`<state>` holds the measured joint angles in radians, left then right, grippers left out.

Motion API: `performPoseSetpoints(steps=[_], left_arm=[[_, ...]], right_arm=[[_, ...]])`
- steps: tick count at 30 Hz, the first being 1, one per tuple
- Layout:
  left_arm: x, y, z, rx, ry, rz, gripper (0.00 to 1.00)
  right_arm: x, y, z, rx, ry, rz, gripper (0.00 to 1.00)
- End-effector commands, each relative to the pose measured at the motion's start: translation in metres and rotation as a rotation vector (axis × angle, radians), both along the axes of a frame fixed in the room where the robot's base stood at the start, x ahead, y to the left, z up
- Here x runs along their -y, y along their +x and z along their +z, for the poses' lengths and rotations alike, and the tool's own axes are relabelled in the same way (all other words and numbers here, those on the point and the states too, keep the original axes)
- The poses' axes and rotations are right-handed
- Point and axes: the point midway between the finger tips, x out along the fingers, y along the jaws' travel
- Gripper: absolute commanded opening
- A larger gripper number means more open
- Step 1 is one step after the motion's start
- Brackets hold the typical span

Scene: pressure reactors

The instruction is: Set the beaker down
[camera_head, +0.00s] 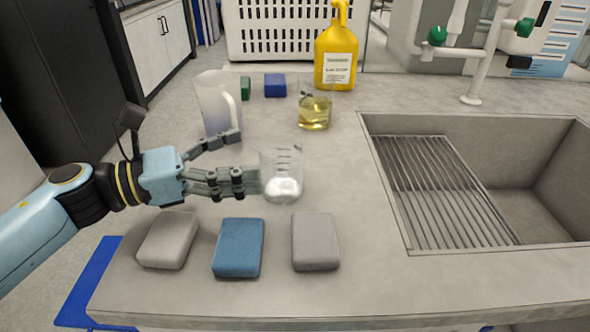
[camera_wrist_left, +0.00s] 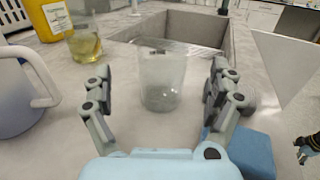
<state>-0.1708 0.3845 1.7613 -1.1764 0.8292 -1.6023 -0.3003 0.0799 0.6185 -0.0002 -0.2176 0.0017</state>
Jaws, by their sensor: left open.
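A clear glass beaker (camera_head: 283,185) with white contents at its bottom stands upright on the grey bench, left of the sink. My left gripper (camera_head: 237,160) is open just left of the beaker, its fingers pointing at it. In the left wrist view, the beaker (camera_wrist_left: 162,85) is between and beyond the spread fingertips (camera_wrist_left: 160,72), with a visible gap on each side.
Blue and grey blocks (camera_head: 238,248) lie along the front of the bench. A white jug (camera_head: 212,105), a beaker of yellow liquid (camera_head: 315,115) and a yellow soap bottle (camera_head: 336,55) stand behind. The sink (camera_head: 450,125) is right. A dark arm part shows at the wrist view's right edge.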

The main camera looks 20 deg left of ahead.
Motion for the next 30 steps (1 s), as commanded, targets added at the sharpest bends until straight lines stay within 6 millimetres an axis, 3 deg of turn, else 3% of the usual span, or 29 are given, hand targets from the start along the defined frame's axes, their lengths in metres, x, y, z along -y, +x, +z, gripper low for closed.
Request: performPoseSetpoints(steps=[15,24,30], left_arm=[[0.052,0.036,-0.002,-0.003,-0.005,0.002,0.91],[0.056,0.039,-0.004,-0.005,-0.003,0.001,0.91],[0.056,0.039,-0.004,-0.005,-0.003,0.002,0.65]], right_arm=[[0.000,0.003,0.018,0.004,0.000,0.001,0.93],[0.000,0.003,0.018,0.004,0.000,0.001,0.93],[-0.001,0.003,0.017,0.004,0.001,0.001,0.93]])
